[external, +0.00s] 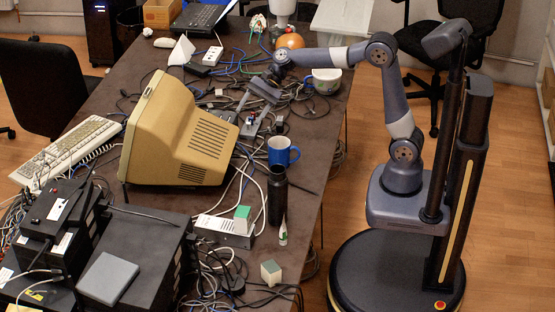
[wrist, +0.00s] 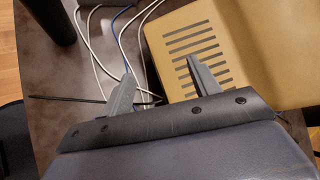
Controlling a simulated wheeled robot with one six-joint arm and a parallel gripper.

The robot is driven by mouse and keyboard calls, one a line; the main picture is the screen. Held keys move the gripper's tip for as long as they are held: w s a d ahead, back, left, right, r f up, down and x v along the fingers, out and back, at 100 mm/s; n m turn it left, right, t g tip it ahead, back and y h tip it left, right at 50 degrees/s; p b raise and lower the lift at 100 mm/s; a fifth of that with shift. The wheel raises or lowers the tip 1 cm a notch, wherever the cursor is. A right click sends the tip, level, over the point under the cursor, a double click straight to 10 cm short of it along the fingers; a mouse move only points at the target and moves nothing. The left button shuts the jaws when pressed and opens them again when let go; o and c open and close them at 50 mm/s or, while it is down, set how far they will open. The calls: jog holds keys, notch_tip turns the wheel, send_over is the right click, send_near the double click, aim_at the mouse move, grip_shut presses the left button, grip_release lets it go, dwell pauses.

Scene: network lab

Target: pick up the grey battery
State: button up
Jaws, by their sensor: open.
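I cannot pick out the grey battery with certainty. A flat grey block (external: 108,278) lies on a black box at the lower left of the external view, but I cannot tell if it is the battery. My gripper (external: 241,108) is over the table just beyond the beige monitor, pointing down among cables and small devices. In the wrist view its two fingers (wrist: 160,75) are apart with nothing held between them. Cables and the monitor's vented casing show beyond them, and no battery is visible there.
The beige monitor (external: 182,130) stands close to my gripper and fills the wrist view's upper right (wrist: 250,45). A blue mug (external: 279,152) and a black bottle (external: 277,195) stand near the table's right edge. Tangled cables cover much of the table (external: 118,80); a white bowl (external: 326,80) stands behind.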

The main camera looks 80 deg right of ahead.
jog(key=s+d+f+m+t+h+b, duration=0.1)
jog(key=s+d+m+t+h+b, duration=0.2)
jog(key=d+m, duration=0.4)
jog(key=s+d+f+m+t+h, duration=0.1)
jog(key=s+d+m+t+h, duration=0.1)
jog(key=s+d+m, duration=0.6)
jog(key=s+d+f+m+t+h+b, duration=0.2)
jog(key=d+m+t, duration=0.1)
jog(key=d, duration=0.7)
send_near(279, 123)
jog(key=shift+s+d+f+m, duration=0.1)
jog(key=shift+d+f+m, duration=0.2)
jog(key=shift+d, duration=0.2)
jog(key=shift+w+f, duration=0.2)
jog(key=shift+f, duration=0.1)
jog(key=x, duration=0.4)
jog(key=shift+w+f+b, duration=0.1)
jog(key=shift+w+b, duration=0.25)
jog(key=x, duration=0.5)
jog(key=shift+w+d+f+b, duration=0.1)
jog(key=shift+w+d+b, duration=0.2)
jog(key=shift+c, duration=0.5)
